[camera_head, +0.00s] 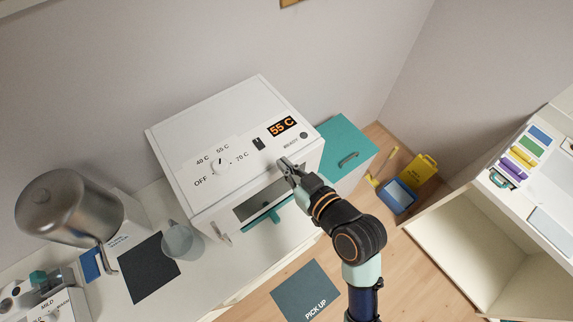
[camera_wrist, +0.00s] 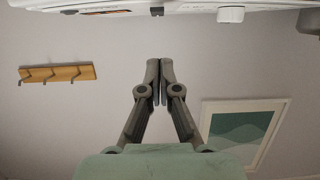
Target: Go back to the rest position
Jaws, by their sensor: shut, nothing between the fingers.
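My gripper (camera_head: 286,167) is at the front of a white heater box (camera_head: 203,125), close to its upper front edge right of the middle. I cannot tell whether it touches the box. In the wrist view my gripper (camera_wrist: 160,66) has its two fingers together with nothing between them. The box has an orange display reading 55 C (camera_head: 283,127), a dial (camera_head: 221,166) and a small dark switch (camera_head: 259,143). Its front shows a dark opening with a teal piece (camera_head: 265,219) below it. My arm hides part of the box's right front.
A metal urn (camera_head: 68,205), a clear jug (camera_head: 181,241) and a dark mat (camera_head: 141,267) are on the counter at left. A teal cabinet (camera_head: 338,146), a blue bin (camera_head: 397,198) and a yellow bucket (camera_head: 420,171) stand behind my arm. A white shelf unit (camera_head: 465,240) is at right.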

